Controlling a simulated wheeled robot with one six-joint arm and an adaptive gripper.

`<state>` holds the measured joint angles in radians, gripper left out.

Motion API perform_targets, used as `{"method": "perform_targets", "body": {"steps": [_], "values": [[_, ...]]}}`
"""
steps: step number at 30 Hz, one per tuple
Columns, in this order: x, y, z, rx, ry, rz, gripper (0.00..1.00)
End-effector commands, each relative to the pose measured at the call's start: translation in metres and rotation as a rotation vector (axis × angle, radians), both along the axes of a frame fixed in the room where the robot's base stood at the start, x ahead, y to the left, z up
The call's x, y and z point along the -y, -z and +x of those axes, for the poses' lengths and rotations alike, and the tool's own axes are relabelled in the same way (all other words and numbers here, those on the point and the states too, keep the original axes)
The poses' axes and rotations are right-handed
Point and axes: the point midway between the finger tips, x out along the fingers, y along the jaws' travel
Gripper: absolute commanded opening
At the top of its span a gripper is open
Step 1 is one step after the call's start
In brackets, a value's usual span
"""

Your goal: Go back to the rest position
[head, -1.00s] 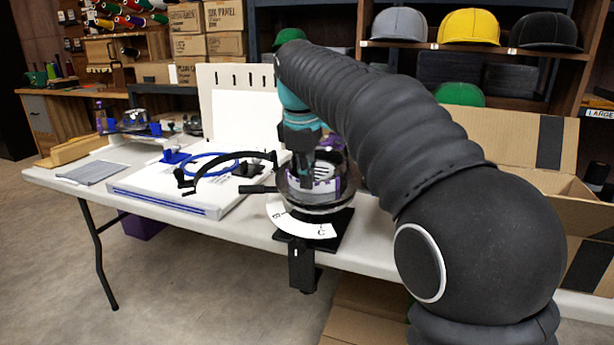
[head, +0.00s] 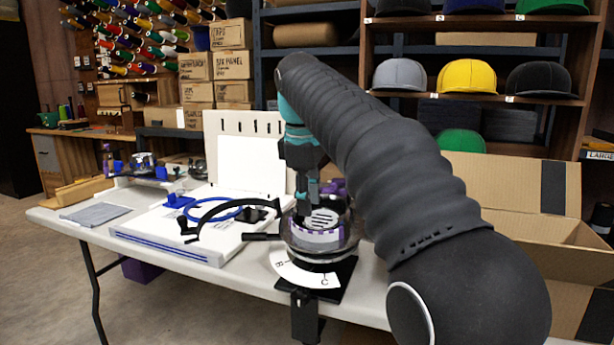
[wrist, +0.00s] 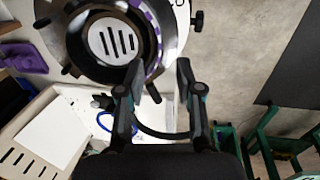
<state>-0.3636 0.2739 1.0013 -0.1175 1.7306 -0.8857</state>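My gripper (head: 308,208) points down at the round fixture (head: 318,250) on the front of the white table. In the wrist view my gripper (wrist: 160,68) has its two fingers apart with nothing between them. The fixture also shows in the wrist view (wrist: 50,32), up and left of the fingers. Inside its clear bowl are a purple-and-white ring (wrist: 145,25) and a pale slotted disc (wrist: 112,40). In the head view the fingertips overlap the fixture's rim; I cannot tell whether they touch it.
The white table (head: 240,275) holds a white flat case (head: 185,225), a black curved frame (head: 215,222) and a blue hoop (head: 225,205). An open cardboard box (head: 530,225) stands at the right. Shelves with caps (head: 468,77) stand behind. Bare floor (head: 50,290) lies at the front left.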

Motion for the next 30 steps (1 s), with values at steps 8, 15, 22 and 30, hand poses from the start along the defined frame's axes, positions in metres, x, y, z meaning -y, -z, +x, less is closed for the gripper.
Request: {"method": "perform_targets", "body": {"steps": [8, 15, 22, 30], "values": [[-0.003, -0.037, -0.005, 0.001, 0.000, 0.000, 0.35], [-0.003, -0.051, -0.008, 0.000, 0.000, -0.001, 0.35], [0.014, -0.053, -0.020, 0.022, 0.070, 0.020, 0.35], [0.065, -0.031, -0.063, 0.097, 0.311, 0.101, 0.35]]}}
